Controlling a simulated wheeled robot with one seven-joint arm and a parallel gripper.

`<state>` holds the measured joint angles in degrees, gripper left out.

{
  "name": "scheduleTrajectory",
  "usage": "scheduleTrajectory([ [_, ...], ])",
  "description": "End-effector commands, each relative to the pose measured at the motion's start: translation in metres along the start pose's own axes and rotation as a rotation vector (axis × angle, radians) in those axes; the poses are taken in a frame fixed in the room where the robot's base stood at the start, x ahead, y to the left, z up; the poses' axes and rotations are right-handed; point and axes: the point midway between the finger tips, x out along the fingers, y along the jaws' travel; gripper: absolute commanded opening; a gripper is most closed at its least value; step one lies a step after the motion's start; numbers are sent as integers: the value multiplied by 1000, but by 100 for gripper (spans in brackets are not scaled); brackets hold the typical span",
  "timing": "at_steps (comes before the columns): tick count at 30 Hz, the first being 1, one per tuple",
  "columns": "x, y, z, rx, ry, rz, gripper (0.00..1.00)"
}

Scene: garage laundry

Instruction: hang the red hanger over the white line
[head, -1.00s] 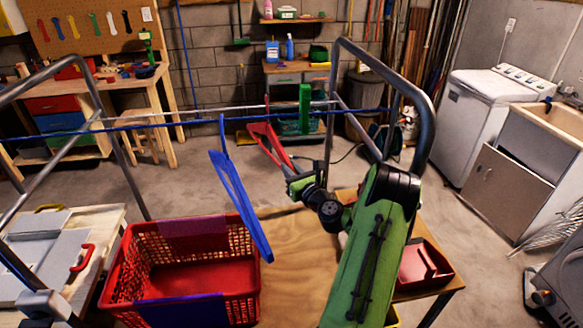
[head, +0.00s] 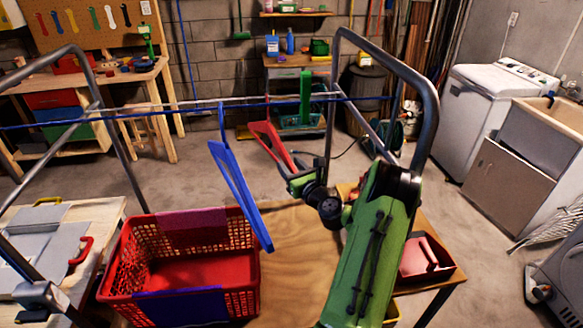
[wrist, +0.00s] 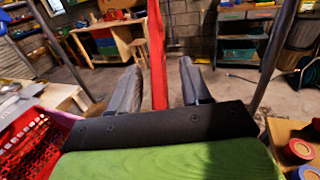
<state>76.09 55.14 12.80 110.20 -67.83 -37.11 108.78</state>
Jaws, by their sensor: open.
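The red hanger (head: 268,143) is tilted beyond my gripper (head: 297,183) in the head view, just below the lines. In the wrist view it is a red bar (wrist: 157,50) between the two dark fingers of my gripper (wrist: 160,88). The fingers are open, with a gap visible on the right side of the bar. The white line (head: 180,108) runs across the rack above the hanger, close to a blue line (head: 60,122). I cannot make out the hanger's hook or whether it is over the white line.
A blue hanger (head: 238,180) hangs from the lines left of my gripper. Grey rack tubes (head: 424,115) stand on both sides. A red basket (head: 250,262) sits below at left, beside the wooden tabletop (head: 300,245). A red tray (head: 445,273) is at right.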

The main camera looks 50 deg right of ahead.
Motion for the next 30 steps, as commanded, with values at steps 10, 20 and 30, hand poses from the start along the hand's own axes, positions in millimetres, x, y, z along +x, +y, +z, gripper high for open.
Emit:
scheduleTrajectory([
  [10, 0, 0, 63, -6, -4, 0, 48],
  [20, 1, 0, 101, 0, 0, 0, 48],
  [30, 2, 14, 104, -86, 25, 31, 48],
])
